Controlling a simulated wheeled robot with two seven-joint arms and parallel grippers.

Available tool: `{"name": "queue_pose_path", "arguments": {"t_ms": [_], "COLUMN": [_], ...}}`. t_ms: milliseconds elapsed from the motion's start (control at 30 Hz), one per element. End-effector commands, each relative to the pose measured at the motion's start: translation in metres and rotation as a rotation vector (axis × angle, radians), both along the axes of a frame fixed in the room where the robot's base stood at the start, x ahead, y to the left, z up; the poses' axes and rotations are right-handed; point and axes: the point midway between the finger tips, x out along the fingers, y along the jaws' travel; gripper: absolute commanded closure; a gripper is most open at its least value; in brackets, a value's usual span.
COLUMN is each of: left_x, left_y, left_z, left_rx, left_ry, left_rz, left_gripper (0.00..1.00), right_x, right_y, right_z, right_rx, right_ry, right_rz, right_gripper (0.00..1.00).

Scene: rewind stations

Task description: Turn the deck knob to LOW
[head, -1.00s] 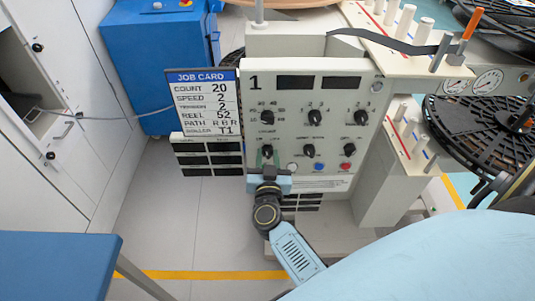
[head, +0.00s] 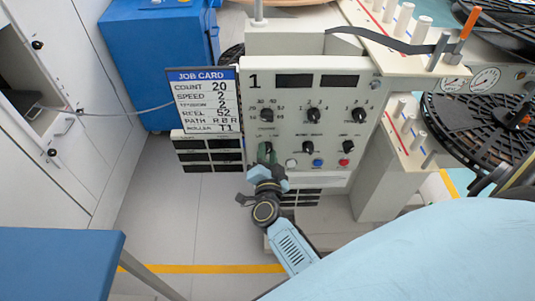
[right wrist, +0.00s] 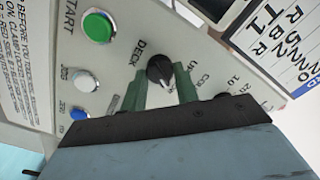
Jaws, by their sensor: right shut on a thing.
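The deck knob (right wrist: 160,70) is black with a pale pointer line and sits beside the printed word DECK in the right wrist view. My right gripper (right wrist: 164,88) has its green fingers on either side of the knob, shut on it. In the head view my right gripper (head: 265,155) reaches up to the lower left knob of the grey panel (head: 345,95) and mostly hides it. The marks round the knob are partly covered by a finger, so I cannot tell which setting it points to. My left gripper is not in view.
A green START button (right wrist: 97,27), a white button (right wrist: 85,79) and a blue button (right wrist: 80,113) lie close to the gripper. Other black knobs (head: 312,115) sit above and right on the panel. A job card (head: 205,103) stands left of it.

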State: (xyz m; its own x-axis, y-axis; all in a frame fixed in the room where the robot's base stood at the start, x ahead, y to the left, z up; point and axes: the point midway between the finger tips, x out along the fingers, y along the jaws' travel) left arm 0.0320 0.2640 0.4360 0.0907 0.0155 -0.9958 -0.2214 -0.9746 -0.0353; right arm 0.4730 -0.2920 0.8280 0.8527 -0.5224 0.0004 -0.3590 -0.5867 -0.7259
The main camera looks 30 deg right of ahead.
Motion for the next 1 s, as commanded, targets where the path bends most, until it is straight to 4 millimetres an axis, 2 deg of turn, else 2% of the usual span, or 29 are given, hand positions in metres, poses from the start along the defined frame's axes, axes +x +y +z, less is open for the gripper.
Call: {"name": "queue_pose_path", "arguments": {"t_ms": [533, 567, 700, 1000], "left_x": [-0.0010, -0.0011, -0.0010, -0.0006], "left_y": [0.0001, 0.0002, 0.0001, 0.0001], "left_z": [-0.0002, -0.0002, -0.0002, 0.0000], "left_rx": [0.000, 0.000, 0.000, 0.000], "left_ry": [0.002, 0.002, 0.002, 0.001], "left_rz": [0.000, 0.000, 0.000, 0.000], "left_gripper": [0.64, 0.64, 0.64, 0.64], "right_x": [0.0002, 0.0001, 0.0001, -0.0008], "right_y": [0.0001, 0.0002, 0.0002, 0.0008], "right_z": [-0.0001, -0.0001, 0.0000, -0.0001], "right_rx": [0.025, 0.025, 0.024, 0.023], "right_ry": [-0.015, -0.015, -0.015, -0.014], "right_rz": [-0.001, -0.001, 0.000, 0.001], "right_gripper": [0.93, 0.67, 0.49, 0.48]}}
